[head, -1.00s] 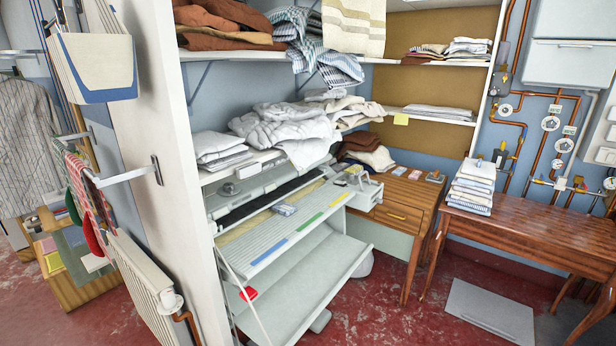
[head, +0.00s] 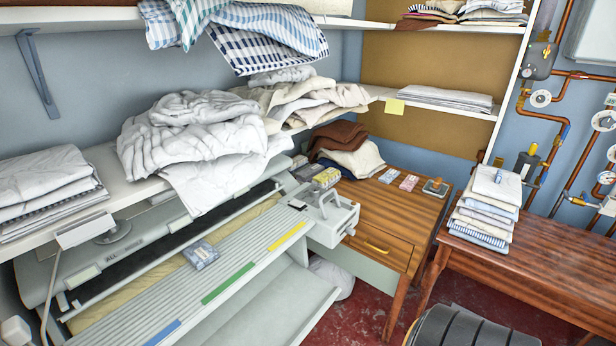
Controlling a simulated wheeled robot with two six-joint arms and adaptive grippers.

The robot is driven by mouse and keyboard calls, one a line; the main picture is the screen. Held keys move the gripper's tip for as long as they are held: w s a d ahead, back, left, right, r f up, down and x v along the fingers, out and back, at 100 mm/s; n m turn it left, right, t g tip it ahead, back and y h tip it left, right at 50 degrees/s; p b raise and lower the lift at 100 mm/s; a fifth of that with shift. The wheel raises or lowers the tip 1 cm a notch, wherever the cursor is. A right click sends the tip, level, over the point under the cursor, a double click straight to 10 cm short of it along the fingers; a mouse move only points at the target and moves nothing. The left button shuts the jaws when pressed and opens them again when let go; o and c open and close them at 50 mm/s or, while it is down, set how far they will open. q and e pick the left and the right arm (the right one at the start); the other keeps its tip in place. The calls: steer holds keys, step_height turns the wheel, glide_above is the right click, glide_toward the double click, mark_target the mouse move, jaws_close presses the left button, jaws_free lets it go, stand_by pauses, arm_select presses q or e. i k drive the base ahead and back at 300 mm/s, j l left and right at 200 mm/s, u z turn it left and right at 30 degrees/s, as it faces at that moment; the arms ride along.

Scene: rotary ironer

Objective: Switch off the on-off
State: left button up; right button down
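The rotary ironer (head: 250,238) stands under the lower shelf, with a ribbed feed board marked by blue, green and yellow strips. At its right end is a pale grey end box (head: 325,233) with an upright handle on top and small controls on its front face. At its left end are a pale box (head: 86,231) with a cable and a round grey part (head: 115,233). I cannot tell which control is the on-off or how it is set. Neither of my grippers is in view.
A small blue-white packet (head: 201,254) lies on the feed board. White linen (head: 190,135) hangs from the shelf over the ironer. A wooden desk (head: 395,215) stands right of the end box. A table (head: 540,250) holds folded cloths (head: 485,215). Pipes line the right wall.

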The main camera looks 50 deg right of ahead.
mark_target(295, 203)
steer(key=i+l, duration=0.1)
steer(key=l, duration=0.5)
steer(key=i+l, duration=0.1)
steer(key=l, duration=0.55)
